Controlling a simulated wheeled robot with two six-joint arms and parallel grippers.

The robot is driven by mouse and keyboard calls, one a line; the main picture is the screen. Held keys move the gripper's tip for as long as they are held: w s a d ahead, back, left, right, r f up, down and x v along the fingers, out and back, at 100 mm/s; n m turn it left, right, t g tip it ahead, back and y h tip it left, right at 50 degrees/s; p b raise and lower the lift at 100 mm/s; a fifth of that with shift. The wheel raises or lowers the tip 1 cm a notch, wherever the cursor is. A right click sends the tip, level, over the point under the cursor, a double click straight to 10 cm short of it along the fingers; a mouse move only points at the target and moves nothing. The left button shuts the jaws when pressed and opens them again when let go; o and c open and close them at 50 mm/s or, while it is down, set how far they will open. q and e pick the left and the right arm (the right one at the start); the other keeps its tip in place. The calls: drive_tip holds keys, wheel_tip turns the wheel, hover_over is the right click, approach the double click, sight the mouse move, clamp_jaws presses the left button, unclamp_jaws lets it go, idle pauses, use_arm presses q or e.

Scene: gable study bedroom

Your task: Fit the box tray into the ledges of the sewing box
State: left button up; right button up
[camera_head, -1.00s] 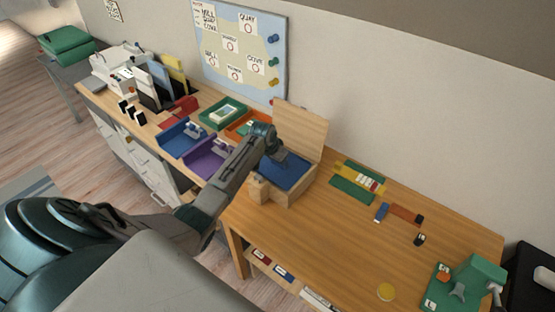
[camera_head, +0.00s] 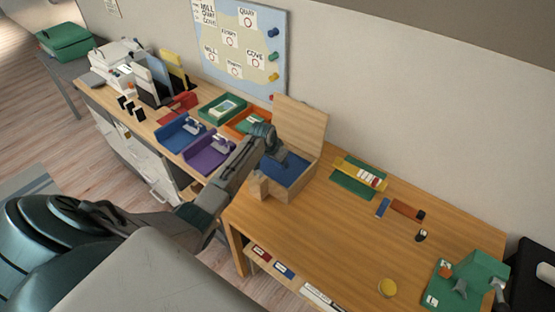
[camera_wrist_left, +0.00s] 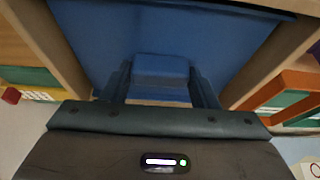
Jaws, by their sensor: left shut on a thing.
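The wooden sewing box (camera_head: 291,192) stands on the desk with its lid (camera_head: 302,127) raised at the back. The blue box tray (camera_head: 291,172) is within the box opening; in the wrist view the tray (camera_wrist_left: 95,35) lies between two wooden walls. My left gripper (camera_head: 279,157) reaches over the box from the left. In the wrist view its fingers (camera_wrist_left: 161,82) are shut on the tray's raised blue grip (camera_wrist_left: 161,68). The ledges are hidden, and I cannot tell whether the tray rests on them. My right gripper is not in view.
A small wooden block (camera_head: 259,186) stands at the box's front left corner. Purple (camera_head: 207,160) and blue (camera_head: 178,138) trays are left of the box. A green mat (camera_head: 352,186) lies to the right.

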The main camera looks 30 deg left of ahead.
use_arm(q)
drive_tip(key=shift+f, duration=0.25)
drive_tip(key=o, duration=1.2)
drive_tip(key=shift+o, duration=0.2)
drive_tip(key=shift+s+r, duration=0.2)
drive_tip(key=shift+r, duration=0.3)
drive_tip(key=b+v, duration=0.2)
drive_tip(key=v, duration=0.7)
drive_tip(key=shift+r, duration=0.35)
drive_tip(key=shift+s, duration=0.15)
